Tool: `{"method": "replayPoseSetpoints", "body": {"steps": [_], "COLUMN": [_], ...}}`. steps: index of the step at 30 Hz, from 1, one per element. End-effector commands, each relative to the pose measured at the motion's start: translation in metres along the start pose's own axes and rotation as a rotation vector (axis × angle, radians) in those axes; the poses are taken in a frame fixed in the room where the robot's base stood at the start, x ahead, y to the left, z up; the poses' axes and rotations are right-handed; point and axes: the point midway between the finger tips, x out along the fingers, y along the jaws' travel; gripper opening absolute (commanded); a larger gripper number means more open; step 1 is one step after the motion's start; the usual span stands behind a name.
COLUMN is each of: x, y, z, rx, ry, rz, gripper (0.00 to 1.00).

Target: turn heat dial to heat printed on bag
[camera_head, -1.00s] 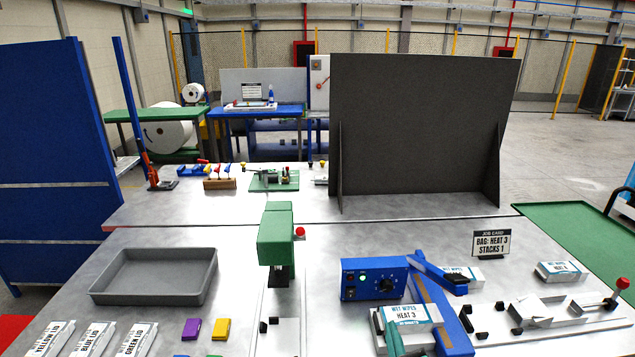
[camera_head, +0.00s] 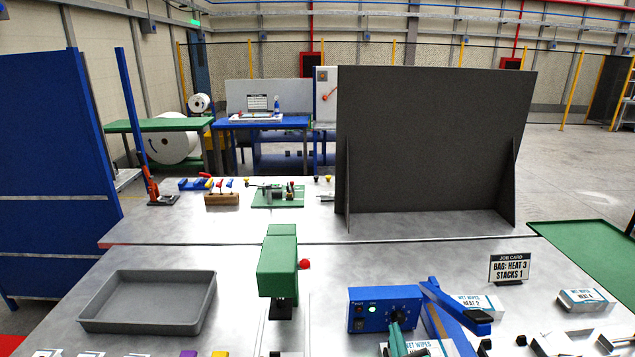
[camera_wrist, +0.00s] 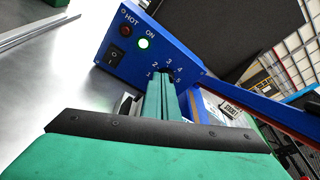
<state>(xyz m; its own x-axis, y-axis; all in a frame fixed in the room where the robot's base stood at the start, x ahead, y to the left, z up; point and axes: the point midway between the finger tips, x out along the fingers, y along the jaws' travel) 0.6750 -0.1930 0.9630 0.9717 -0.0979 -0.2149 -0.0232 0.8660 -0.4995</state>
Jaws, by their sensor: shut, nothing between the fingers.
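The blue heat sealer box (camera_head: 372,307) stands at the front right, with its dark dial mostly hidden behind my fingers. In the wrist view the blue panel (camera_wrist: 185,50) shows printed numbers around the dial, a lit green ON light and a dark red HOT light. My gripper (camera_head: 396,335) is shut and empty, its green fingers (camera_wrist: 163,92) pointing at the dial; I cannot tell whether they touch it. The dial's pointer is hidden. A wet wipes bag (camera_head: 432,348) lies in front of the sealer, its heat line cut off. The job card (camera_head: 509,268) reads "BAG: HEAT 3, STACKS 1".
The sealer's blue arm (camera_head: 455,304) rises to the right of the box. Other bags, marked HEAT 2 (camera_head: 474,303) and HEAT 4 (camera_head: 585,299), lie further right. A green press (camera_head: 279,268) and grey tray (camera_head: 150,300) stand left. A dark upright panel (camera_head: 430,140) stands behind.

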Motion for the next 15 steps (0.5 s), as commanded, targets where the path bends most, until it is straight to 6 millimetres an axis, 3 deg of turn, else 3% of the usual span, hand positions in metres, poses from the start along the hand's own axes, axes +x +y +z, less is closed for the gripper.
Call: {"method": "replayPoseSetpoints", "body": {"steps": [6,15], "x": [0.024,0.036], "y": [0.003,0.005], "z": [0.009,0.013], "rx": [-0.002,-0.002], "ry": [-0.004,-0.005], "rz": [0.005,0.007], "gripper": [0.00,0.00]}}
